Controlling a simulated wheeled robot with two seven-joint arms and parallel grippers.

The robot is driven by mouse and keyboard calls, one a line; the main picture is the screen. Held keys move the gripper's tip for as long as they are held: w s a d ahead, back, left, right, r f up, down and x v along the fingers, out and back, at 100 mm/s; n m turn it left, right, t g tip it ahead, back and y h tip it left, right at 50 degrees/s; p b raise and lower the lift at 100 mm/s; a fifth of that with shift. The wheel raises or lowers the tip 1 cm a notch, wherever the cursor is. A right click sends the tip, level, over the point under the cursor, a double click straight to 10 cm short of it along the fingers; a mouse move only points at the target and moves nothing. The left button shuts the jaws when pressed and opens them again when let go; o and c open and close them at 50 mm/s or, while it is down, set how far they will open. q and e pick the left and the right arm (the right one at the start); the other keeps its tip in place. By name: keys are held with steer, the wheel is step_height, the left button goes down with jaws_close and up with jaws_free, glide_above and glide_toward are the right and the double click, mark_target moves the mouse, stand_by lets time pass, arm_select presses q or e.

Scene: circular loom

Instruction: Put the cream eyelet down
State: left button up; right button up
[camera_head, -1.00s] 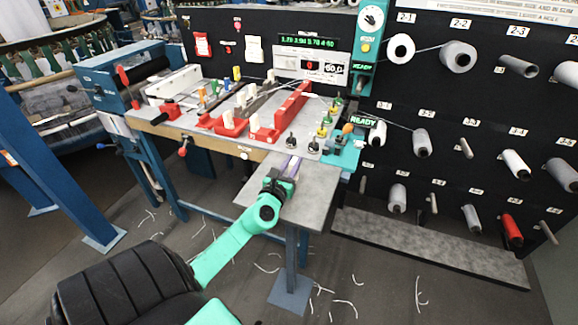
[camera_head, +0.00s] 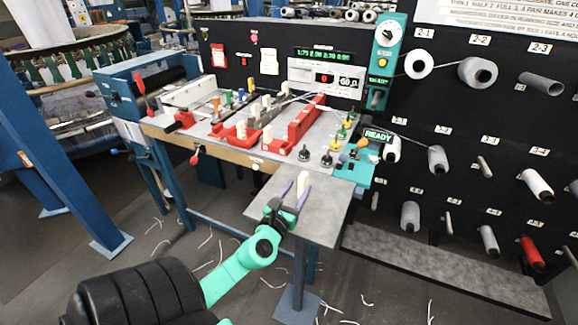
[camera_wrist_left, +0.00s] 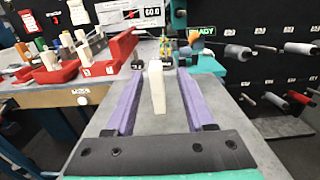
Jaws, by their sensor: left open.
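The cream eyelet (camera_head: 303,183) stands upright on the grey side shelf (camera_head: 325,217) in the head view. In the left wrist view it is a pale upright block (camera_wrist_left: 157,88) between two purple fingers. My left gripper (camera_head: 291,194) is open, with a finger on each side of the eyelet and a visible gap to both in the wrist view. My right gripper is not in view.
The table behind the shelf holds red blocks (camera_head: 305,121) and small black, green and yellow pieces (camera_head: 327,158). A dark rack with thread spools (camera_head: 478,73) stands at the right. The shelf's right part is bare.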

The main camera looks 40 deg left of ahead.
arm_select(q)
steer(key=b+v, duration=0.1)
steer(key=v, duration=0.4)
steer(key=shift+s+d+f+b, duration=0.1)
steer(key=shift+s+f+b, duration=0.05)
steer(key=shift+s+b, duration=0.25)
steer(key=shift+s+d, duration=0.15)
steer(key=shift+s, duration=0.3)
